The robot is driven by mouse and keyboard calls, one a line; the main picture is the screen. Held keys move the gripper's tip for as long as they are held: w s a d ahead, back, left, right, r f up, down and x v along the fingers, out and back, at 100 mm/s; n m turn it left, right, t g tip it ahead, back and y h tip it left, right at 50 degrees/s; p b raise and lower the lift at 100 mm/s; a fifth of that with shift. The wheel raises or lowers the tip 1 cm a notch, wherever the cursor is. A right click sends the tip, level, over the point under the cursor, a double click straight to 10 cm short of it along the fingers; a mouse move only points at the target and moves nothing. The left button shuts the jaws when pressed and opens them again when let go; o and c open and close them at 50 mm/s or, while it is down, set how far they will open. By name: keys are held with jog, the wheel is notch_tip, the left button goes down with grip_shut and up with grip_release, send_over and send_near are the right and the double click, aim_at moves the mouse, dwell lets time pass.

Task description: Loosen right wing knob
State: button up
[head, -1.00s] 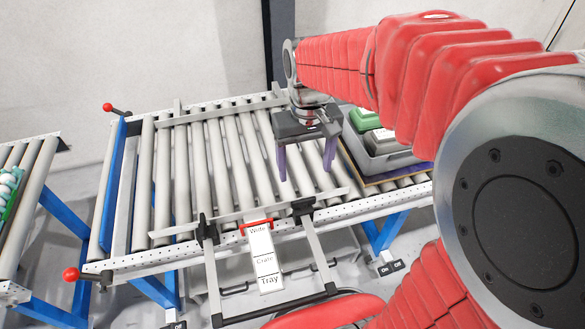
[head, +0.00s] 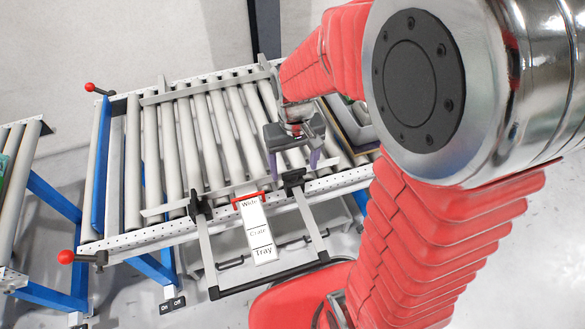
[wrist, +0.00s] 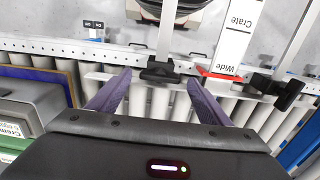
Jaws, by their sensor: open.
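The right wing knob (head: 293,179) is black and sits on the conveyor's front guide rail, at the top of a grey bracket arm. It also shows in the wrist view (wrist: 160,71), upper middle. My gripper (head: 295,170) is open with two purple fingers. In the head view it hangs over the rollers just behind this knob. The left black knob (head: 197,205) is farther left along the rail.
A sign with Wide, Crate and Tray labels (head: 257,235) and a red pointer (head: 249,199) stands between the knobs. A grey crate (wrist: 40,100) with green-labelled boxes is left in the wrist view. Red-ball levers (head: 66,257) are at the conveyor's left end.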

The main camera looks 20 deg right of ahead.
aim_at(294, 171)
jog(key=shift+f, duration=1.5)
jog(key=c, duration=1)
